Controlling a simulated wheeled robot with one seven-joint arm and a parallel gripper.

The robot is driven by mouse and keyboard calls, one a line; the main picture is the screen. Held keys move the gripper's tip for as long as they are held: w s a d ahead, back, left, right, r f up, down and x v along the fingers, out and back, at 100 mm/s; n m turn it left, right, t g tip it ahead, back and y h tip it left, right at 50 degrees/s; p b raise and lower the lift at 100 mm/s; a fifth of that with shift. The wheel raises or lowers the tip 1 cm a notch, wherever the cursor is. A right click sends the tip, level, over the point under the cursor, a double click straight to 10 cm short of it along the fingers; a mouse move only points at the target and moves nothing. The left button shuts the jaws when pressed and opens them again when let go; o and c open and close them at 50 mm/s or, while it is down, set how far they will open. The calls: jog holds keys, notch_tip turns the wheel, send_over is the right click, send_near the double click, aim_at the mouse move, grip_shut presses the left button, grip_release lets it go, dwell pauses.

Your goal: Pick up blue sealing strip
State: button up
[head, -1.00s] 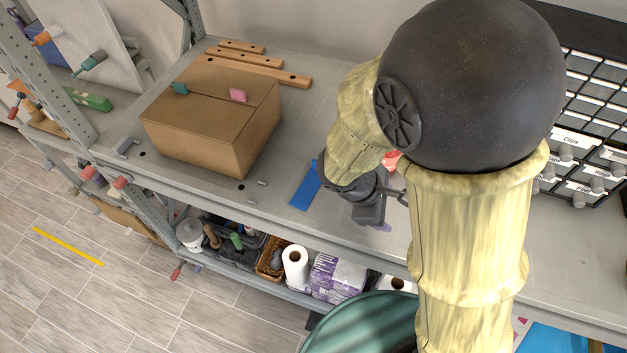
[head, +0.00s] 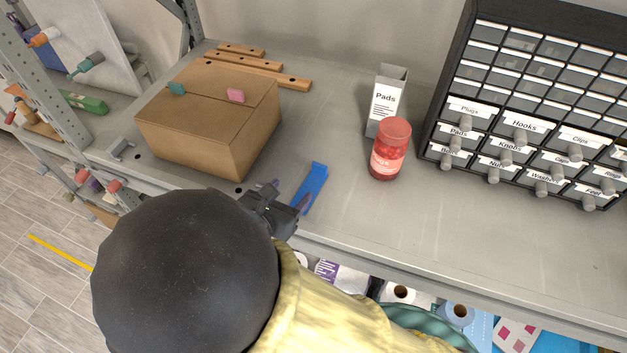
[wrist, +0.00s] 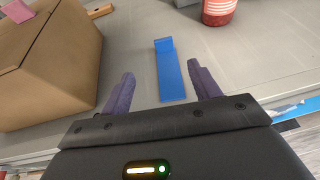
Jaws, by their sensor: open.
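The blue sealing strip (head: 311,188) lies on the grey shelf, to the right of the cardboard box. It is long and flat with a raised end at its far side. In the wrist view the strip (wrist: 171,75) lies ahead of and between the two purple fingers. My gripper (wrist: 158,92) is open and empty, with the strip's near end around the level of the fingers. In the head view my gripper (head: 290,198) is beside the strip's near end, partly hidden by my arm. I cannot tell its height above the shelf.
The cardboard box (head: 210,120) stands close on the left. Wooden bars (head: 245,65) lie behind the box. The shelf between strip and jar is clear.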

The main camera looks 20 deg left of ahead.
aim_at(319, 167)
jog(key=p+x, duration=0.1)
jog(key=x, duration=1.1)
jog(key=shift+w+d+f+p, duration=0.1)
jog(key=shift+p, duration=0.2)
jog(key=shift+w+d+p, duration=0.2)
jog(key=shift+w+p, duration=0.1)
jog(key=shift+w, duration=0.1)
jog(key=p+x, duration=0.1)
jog(key=x, duration=0.3)
jog(key=shift+w+d+f, duration=0.15)
jog(key=shift+d+f, duration=0.05)
jog(key=shift+c, duration=0.4)
jog(key=c, duration=1.1)
